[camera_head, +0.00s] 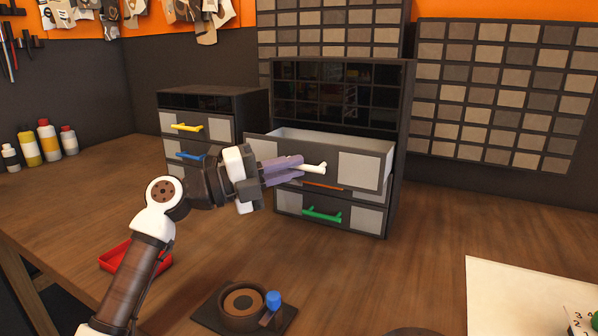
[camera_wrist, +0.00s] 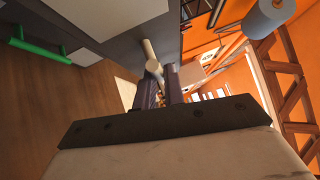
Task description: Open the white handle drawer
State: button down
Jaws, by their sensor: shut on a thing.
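The white handle (camera_head: 314,168) is on the top drawer (camera_head: 364,172) of the right dark cabinet (camera_head: 398,100). This drawer stands pulled out, and its light inside shows along the top. My gripper (camera_head: 300,170) comes from the left and is shut on the white handle. In the wrist view, the fingers (camera_wrist: 160,88) close around the white handle (camera_wrist: 150,55), whose far end sticks out past them.
Below are an orange handle (camera_head: 323,185), partly hidden, and a green handle (camera_head: 322,215). A smaller cabinet (camera_head: 250,102) stands left. A red tray (camera_head: 133,258) and a round dark holder (camera_head: 242,304) lie in front.

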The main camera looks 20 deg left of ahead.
jog(key=c, duration=1.5)
grip_release()
jog(key=b+v, duration=0.2)
jog(key=v, duration=1.2)
jog(key=shift+b, duration=0.35)
